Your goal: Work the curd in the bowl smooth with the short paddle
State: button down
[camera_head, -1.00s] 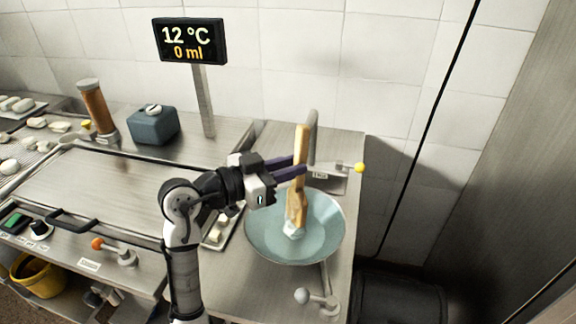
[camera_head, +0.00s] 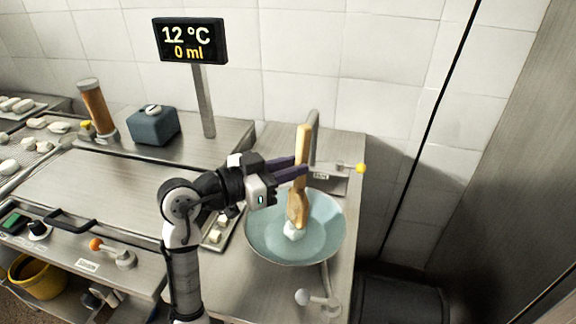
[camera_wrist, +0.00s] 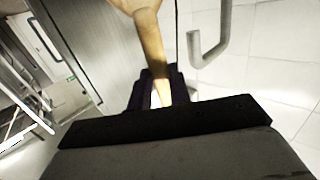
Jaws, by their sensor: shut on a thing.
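The wooden paddle (camera_head: 302,150) stands nearly upright over the bowl, its wide end down. My gripper (camera_head: 300,170) is shut on the paddle's shaft; the paddle also shows between the dark fingers in the wrist view (camera_wrist: 152,50). The pale blue bowl (camera_head: 265,232) sits on the steel counter at the right. A small white lump of curd (camera_head: 293,232) lies near the bowl's middle, right at the paddle's lower end. The paddle end hides part of the curd, and I cannot tell how firmly they touch.
A grey spout (camera_head: 313,130) rises behind the bowl, beside a yellow-knobbed lever (camera_head: 360,168). A grey-knobbed lever (camera_head: 303,297) is in front of the bowl. A small tray with pale pieces (camera_head: 217,235) stands to its left. A display (camera_head: 190,41) reads 12 °C and 0 ml.

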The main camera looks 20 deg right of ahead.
jog(key=shift+s+d+f, duration=0.1)
jog(key=shift+s+f, duration=0.05)
jog(key=shift+s, duration=0.3)
jog(key=shift+w, duration=0.1)
jog(key=shift+w+a, duration=0.2)
jog(key=shift+w, duration=0.4)
jog(key=shift+s+d+r+b, duration=0.1)
jog(key=shift+s+r+b, duration=0.1)
jog(key=shift+s+b, duration=0.3)
